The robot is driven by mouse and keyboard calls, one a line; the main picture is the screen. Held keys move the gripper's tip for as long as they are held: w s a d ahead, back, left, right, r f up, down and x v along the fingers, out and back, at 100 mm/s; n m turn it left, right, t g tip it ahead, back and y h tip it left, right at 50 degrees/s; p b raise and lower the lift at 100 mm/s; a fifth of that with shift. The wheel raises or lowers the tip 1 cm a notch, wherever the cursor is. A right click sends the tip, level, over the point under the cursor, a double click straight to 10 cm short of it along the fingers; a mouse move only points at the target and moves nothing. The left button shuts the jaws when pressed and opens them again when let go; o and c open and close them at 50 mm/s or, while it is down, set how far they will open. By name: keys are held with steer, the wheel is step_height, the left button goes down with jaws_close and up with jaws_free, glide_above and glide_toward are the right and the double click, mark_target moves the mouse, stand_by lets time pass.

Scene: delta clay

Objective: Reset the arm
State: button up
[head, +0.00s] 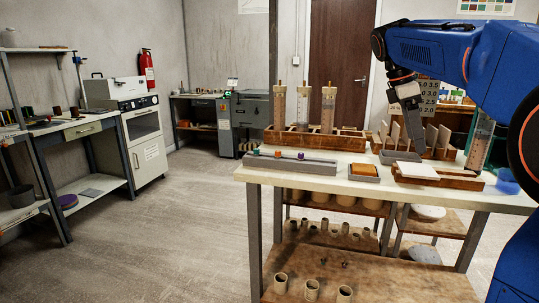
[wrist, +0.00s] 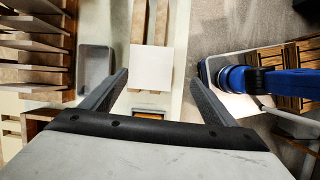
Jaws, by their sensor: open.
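My gripper (head: 412,112) hangs from my blue arm over the right part of the white-topped workbench (head: 300,177). In the wrist view my gripper (wrist: 158,77) has its two dark fingers spread apart with nothing held between them. A white square tile (wrist: 151,67) shows beyond and between the fingertips, below the gripper. The same tile (head: 418,170) lies on a wooden tray (head: 440,181) near the bench's front edge. My arm hides part of the bench's right end.
A wooden rack (head: 315,141) holds tall clear cylinders. Upright slats (head: 431,135) stand close to my gripper. A grey bin (wrist: 96,72), a grey rail (head: 291,163) and a small orange-topped box (head: 363,170) share the bench. Open floor (head: 170,210) lies to the left.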

steer(key=s+a+f+m+t+y, duration=0.1)
steer(key=s+a+f+m+t, duration=0.1)
steer(key=s+f, duration=0.7)
steer(key=s+a+f+m+t+y, duration=0.1)
steer(key=s+a+f+m, duration=0.3)
steer(key=s+f+m, duration=0.3)
steer(key=s+a+f+m+t+y, duration=0.2)
steer(key=s+a+f+m, duration=0.2)
steer(key=s+f, duration=0.8)
steer(key=shift+s+f+m+t, duration=0.3)
steer(key=shift+s+m, duration=0.3)
steer(key=shift+s, duration=0.45)
